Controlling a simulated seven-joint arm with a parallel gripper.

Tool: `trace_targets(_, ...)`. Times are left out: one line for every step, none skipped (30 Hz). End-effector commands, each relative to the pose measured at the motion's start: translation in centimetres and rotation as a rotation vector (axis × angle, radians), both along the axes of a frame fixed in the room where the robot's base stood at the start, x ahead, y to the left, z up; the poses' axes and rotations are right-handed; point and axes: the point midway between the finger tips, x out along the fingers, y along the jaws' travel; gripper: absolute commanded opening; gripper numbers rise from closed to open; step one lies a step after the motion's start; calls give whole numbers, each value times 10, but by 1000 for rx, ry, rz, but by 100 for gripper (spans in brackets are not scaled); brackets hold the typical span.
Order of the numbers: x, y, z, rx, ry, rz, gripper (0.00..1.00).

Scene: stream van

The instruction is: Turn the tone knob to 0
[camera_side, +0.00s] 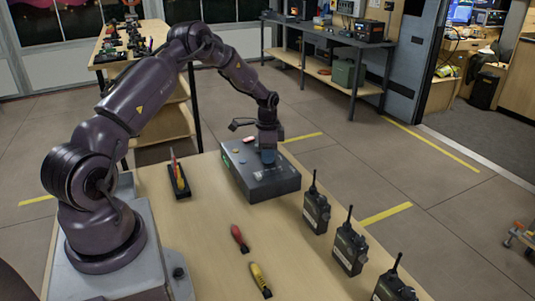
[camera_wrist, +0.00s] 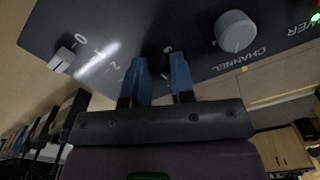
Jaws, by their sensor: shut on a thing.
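A dark control box (camera_side: 262,182) lies on the wooden table in the side view, with small coloured parts on its top. My gripper (camera_side: 268,155) points straight down onto the box's top near its right end. In the wrist view, the box's panel (camera_wrist: 205,68) carries printed numbers, including 0, 1, 2 and 6. My gripper's two blue fingers (camera_wrist: 159,68) stand close together among these numbers, shut on what seems to be the tone knob. The knob is hidden between them, and its pointer does not show. A grey knob (camera_wrist: 235,31) labelled CHANNEL sits beside the fingers.
Several black radios (camera_side: 316,208) stand along the table's right edge. A red-handled tool (camera_side: 239,237) and a yellow-handled one (camera_side: 260,279) lie in front of the box. A black tray (camera_side: 181,190) with tools is to its left. A small white switch (camera_wrist: 62,58) sits on the panel.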

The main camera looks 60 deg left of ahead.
Motion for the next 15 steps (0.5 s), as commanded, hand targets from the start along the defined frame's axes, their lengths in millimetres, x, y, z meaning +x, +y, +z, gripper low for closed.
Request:
trace_targets(1, 0, 0, 0, -3, -22, 0)
trace_targets(1, 0, 0, 0, -3, -34, 0)
trace_targets(1, 0, 0, 0, -3, -50, 0)
trace_targets(1, 0, 0, 1, -4, -60, 0)
trace_targets(1, 0, 0, 1, -4, -69, 0)
trace_targets(1, 0, 0, 1, -4, -79, 0)
trace_targets(1, 0, 0, 1, -4, -87, 0)
trace_targets(1, 0, 0, 1, -4, -93, 0)
trace_targets(1, 0, 0, 1, -4, -99, 0)
trace_targets(1, 0, 0, 1, -4, -103, 0)
trace_targets(1, 0, 0, 1, -4, -106, 0)
trace_targets(1, 0, 0, 1, -3, -109, 0)
trace_targets(1, 0, 0, 1, -3, -111, 0)
trace_targets(1, 0, 0, 1, -3, -113, 0)
trace_targets(1, 0, 0, 1, -3, -114, 0)
